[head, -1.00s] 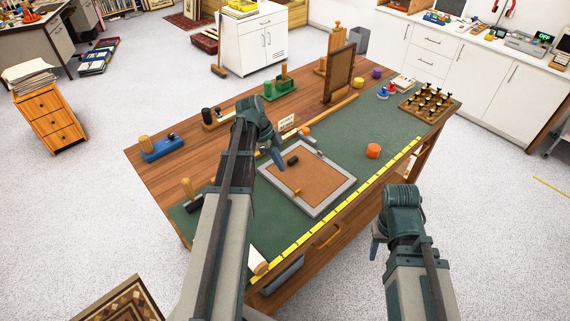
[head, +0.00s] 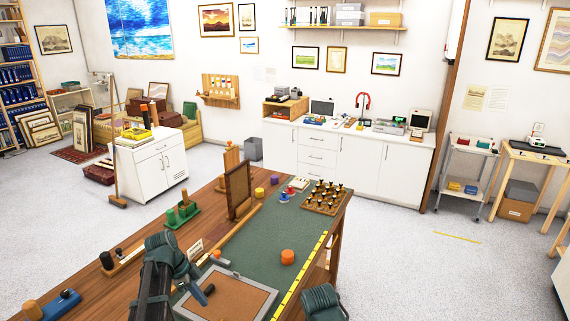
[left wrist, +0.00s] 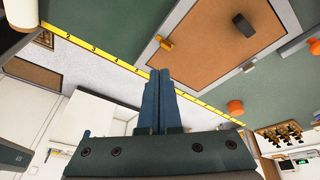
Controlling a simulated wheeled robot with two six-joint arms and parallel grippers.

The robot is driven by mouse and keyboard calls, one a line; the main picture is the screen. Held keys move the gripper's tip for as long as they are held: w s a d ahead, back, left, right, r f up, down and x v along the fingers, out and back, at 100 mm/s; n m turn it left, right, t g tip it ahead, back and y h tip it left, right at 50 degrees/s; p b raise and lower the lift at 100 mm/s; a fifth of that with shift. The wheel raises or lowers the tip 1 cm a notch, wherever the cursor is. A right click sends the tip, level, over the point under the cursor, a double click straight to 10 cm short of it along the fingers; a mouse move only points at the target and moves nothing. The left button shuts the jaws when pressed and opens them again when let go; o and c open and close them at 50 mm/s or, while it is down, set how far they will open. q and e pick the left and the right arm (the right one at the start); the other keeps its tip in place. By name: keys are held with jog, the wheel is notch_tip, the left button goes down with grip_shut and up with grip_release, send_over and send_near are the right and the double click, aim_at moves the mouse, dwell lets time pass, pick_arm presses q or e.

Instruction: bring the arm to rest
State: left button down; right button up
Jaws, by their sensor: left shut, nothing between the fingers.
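My left gripper (head: 198,291) is over the near part of the workbench, at the grey frame's left side in the head view. In the left wrist view its blue fingers (left wrist: 159,88) are together with nothing between them. The grey frame with a brown backing (head: 232,298) lies flat on the green mat, partly cut off by the picture's bottom edge. A dark block and a small wooden piece (left wrist: 165,42) lie on it in the left wrist view. Of my right arm only a green link shows at the bottom of the head view; its fingers are not seen.
An orange puck (head: 287,257) sits on the green mat (head: 262,236), right of the frame. An upright brown panel (head: 238,190) and a rack of dark-topped pieces (head: 325,196) stand farther back. A blue tool (head: 62,305) is at the left. White cabinets line the wall.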

pick_arm(q)
jog(key=s+d+f+n+y+b, duration=0.1)
jog(key=s+d+n, duration=0.4)
jog(key=d, duration=0.6)
jog(key=s+d+f+n+y, duration=0.2)
jog(key=s+d+n+y, duration=0.2)
jog(key=s+d, duration=0.6)
jog(key=shift+s+d+n+g+b, duration=0.15)
jog(key=shift+d+n+g+b, duration=0.25)
jog(key=shift+d+n, duration=0.55)
jog(key=shift+d+f+m, duration=0.1)
jog(key=shift+d+m, duration=0.1)
jog(key=shift+m, duration=0.05)
